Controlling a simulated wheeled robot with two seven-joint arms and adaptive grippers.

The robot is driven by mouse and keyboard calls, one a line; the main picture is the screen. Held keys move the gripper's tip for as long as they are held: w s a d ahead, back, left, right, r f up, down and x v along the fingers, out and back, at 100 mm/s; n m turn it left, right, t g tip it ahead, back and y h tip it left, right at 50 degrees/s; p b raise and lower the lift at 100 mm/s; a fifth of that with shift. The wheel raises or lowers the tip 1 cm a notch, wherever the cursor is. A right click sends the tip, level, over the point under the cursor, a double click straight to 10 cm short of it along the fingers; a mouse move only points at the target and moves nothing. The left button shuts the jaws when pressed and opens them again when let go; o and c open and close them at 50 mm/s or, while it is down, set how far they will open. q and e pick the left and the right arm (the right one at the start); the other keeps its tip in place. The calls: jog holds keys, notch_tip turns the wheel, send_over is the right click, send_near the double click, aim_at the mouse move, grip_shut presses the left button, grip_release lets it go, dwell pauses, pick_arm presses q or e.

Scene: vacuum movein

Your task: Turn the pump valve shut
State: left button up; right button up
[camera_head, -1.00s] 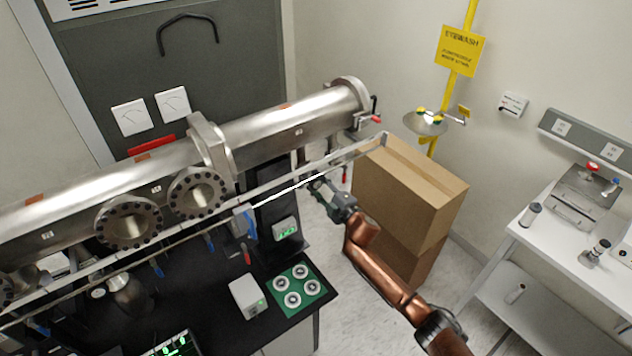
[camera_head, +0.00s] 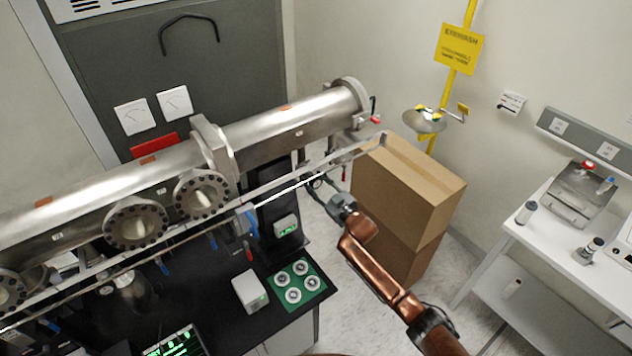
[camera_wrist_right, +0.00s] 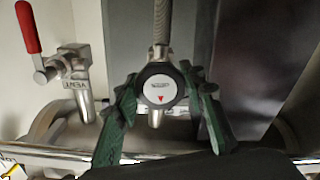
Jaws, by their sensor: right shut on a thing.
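In the right wrist view a round knob (camera_wrist_right: 160,87) with a white label and a red triangle sits on a metal stem. I take it for the pump valve; its label is too small to read. My right gripper's dark green fingers (camera_wrist_right: 160,82) stand on both sides of the knob and are shut on it. In the head view the same gripper (camera_head: 318,184) reaches under the right end of the steel tube (camera_head: 290,122), behind a rail, where the knob is hard to make out. My left gripper is not in view.
A red-handled valve marked VENT (camera_wrist_right: 78,72) stands left of the knob in the wrist view. A metal rail (camera_head: 270,187) runs along the tube. Cardboard boxes (camera_head: 410,185) stand close right of my gripper. A black bench (camera_head: 205,280) lies below the tube.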

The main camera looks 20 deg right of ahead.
jog(key=shift+m, duration=0.7)
jog(key=o, duration=1.2)
jog(key=v, duration=1.2)
